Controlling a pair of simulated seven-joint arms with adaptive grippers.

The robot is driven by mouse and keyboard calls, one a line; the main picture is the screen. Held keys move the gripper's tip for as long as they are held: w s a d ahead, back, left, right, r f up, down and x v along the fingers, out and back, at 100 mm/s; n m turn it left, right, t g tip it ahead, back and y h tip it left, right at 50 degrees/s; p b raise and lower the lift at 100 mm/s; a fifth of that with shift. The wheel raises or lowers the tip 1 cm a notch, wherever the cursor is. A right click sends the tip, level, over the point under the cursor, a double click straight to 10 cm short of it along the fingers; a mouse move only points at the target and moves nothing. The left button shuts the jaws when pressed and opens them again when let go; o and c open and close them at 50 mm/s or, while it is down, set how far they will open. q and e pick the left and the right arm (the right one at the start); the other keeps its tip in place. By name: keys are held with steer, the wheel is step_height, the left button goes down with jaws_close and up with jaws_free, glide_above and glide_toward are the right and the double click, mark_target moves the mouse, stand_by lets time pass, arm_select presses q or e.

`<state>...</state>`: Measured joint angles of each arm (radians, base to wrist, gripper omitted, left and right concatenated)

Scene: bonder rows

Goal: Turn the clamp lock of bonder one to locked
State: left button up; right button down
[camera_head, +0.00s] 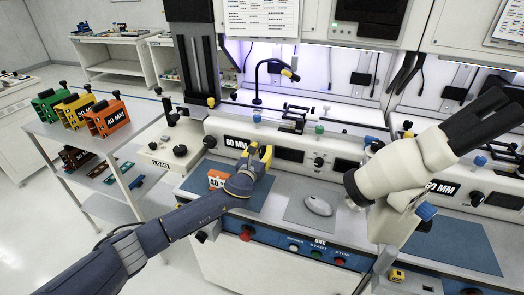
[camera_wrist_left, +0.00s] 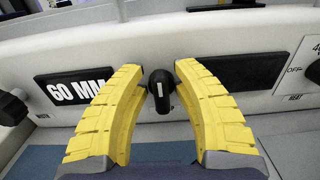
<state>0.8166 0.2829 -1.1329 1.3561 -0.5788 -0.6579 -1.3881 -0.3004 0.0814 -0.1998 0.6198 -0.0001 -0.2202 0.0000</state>
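Bonder one (camera_head: 215,130) is the pale machine with a "60 MM" plate (camera_head: 237,143), which also shows in the left wrist view (camera_wrist_left: 75,88). Right of that plate, the left wrist view shows a black knob (camera_wrist_left: 160,92) with a white mark pointing about straight up; I take it for the clamp lock, though no label on it is readable. My left gripper (camera_head: 264,153) is at the front panel, with its yellow fingers (camera_wrist_left: 159,72) apart on either side of the knob. Narrow gaps seem to show beside it. In the head view the gripper hides this knob. My right gripper is out of view.
A white microscope (camera_head: 430,155) stands close on the right. An orange block (camera_head: 217,178) lies on the blue mat beside my left arm. A heat knob (camera_wrist_left: 314,72) is further right on the panel. A shelf (camera_head: 85,140) with green, yellow and orange fixtures stands left.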

arm_select(q)
jaws_close()
steer(key=shift+n, duration=0.3)
steer(key=n, duration=0.4)
steer(key=shift+a+f, duration=0.1)
steer(key=shift+a, duration=0.1)
steer(key=n, duration=0.3)
steer(key=shift+w+a+n, duration=0.1)
steer(key=shift+a+n, duration=0.1)
steer(key=shift+n, duration=0.1)
steer(key=shift+w+a+f+n, duration=0.1)
steer(key=shift+f+n, duration=0.1)
steer(key=shift+n, duration=1.45)
steer(key=shift+s+a+f+n, duration=0.1)
steer(key=shift+f+n, duration=0.05)
steer(key=shift+n, duration=1.45)
steer(key=shift+w+a+f+n, duration=0.1)
steer(key=shift+f+n, duration=0.1)
steer(key=shift+n, duration=1.45)
